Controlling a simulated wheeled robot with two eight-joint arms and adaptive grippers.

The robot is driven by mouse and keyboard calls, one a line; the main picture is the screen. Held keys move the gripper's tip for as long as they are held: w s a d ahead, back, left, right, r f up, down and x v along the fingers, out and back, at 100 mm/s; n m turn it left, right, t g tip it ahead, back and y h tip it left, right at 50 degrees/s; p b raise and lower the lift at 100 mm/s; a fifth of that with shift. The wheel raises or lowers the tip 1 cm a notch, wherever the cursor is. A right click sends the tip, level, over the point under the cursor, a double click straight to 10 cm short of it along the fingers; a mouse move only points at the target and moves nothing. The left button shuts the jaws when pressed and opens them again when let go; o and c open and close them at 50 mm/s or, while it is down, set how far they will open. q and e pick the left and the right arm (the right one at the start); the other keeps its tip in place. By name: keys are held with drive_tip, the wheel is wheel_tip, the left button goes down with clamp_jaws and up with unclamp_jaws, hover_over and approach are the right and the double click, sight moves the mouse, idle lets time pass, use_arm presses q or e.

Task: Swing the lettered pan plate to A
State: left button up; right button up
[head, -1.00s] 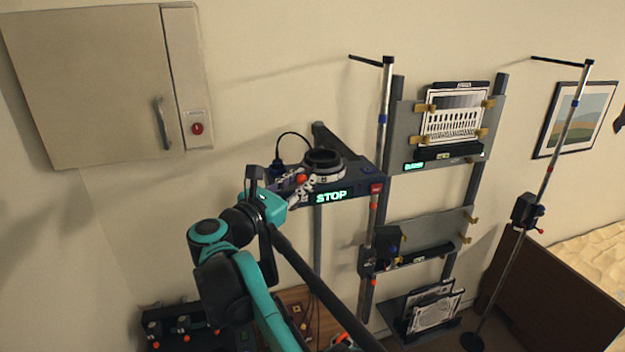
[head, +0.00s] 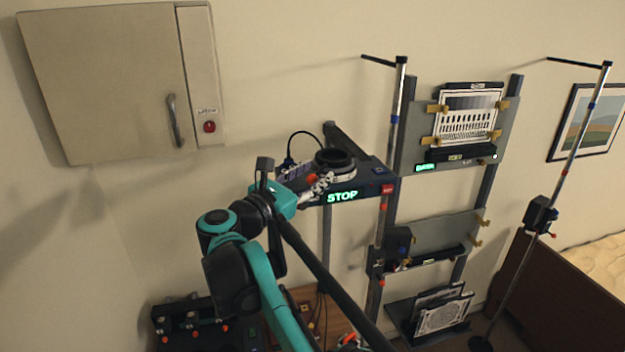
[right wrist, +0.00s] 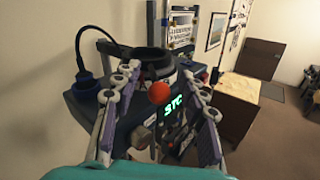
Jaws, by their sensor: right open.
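I cannot make out the plate's letters. In the right wrist view, an orange-red ball knob (right wrist: 158,93) sits in front of the ring (right wrist: 150,62). My right gripper (head: 322,184) is at the unit's left front side. In the right wrist view its fingers (right wrist: 160,84) are spread, one on each side of the knob; contact is not visible. My left gripper is not in view.
A cable (head: 292,146) runs from a blue plug left of the ring. A chrome pole (head: 397,120) and a grey rack (head: 460,160) with a test chart stand right of the unit. A wall cabinet (head: 105,85) hangs at upper left.

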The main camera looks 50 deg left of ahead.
wheel_tip(320, 180, up, 9)
drive_tip(key=shift+f, duration=0.1)
drive_tip(key=shift+w, duration=0.1)
idle(0.6)
